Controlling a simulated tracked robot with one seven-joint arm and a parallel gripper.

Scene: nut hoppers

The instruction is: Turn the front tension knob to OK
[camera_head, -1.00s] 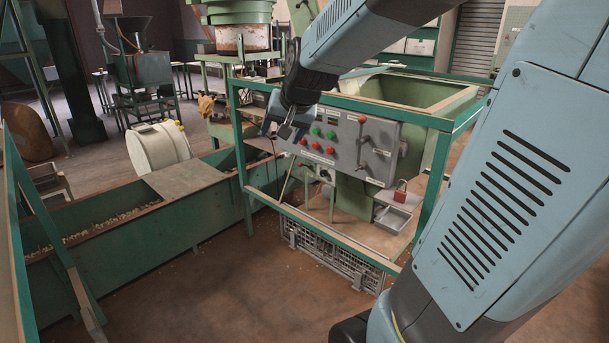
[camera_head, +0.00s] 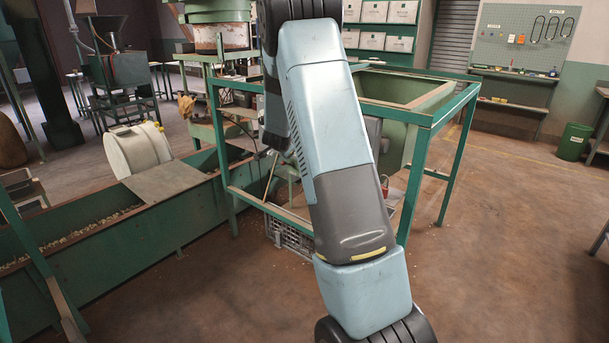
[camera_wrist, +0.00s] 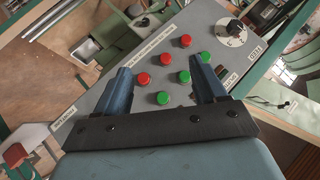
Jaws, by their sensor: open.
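A grey control panel (camera_wrist: 155,48) fills the middle of the wrist view, tilted in the picture, with several red and green buttons. A black knob (camera_wrist: 236,27) on a round white dial sits at the panel's upper right. My gripper (camera_wrist: 160,66) is open and empty over the buttons, to the left of and below the knob in the picture. The fingers appear apart from the knob. In the head view my arm hides the gripper and most of the panel.
A green frame (camera_head: 455,150) stands around the machine. A green trough (camera_head: 110,240) of nuts runs along the left, with a white drum (camera_head: 132,150) behind it. A metal tray (camera_wrist: 75,42) and a red object (camera_wrist: 16,154) show in the wrist view.

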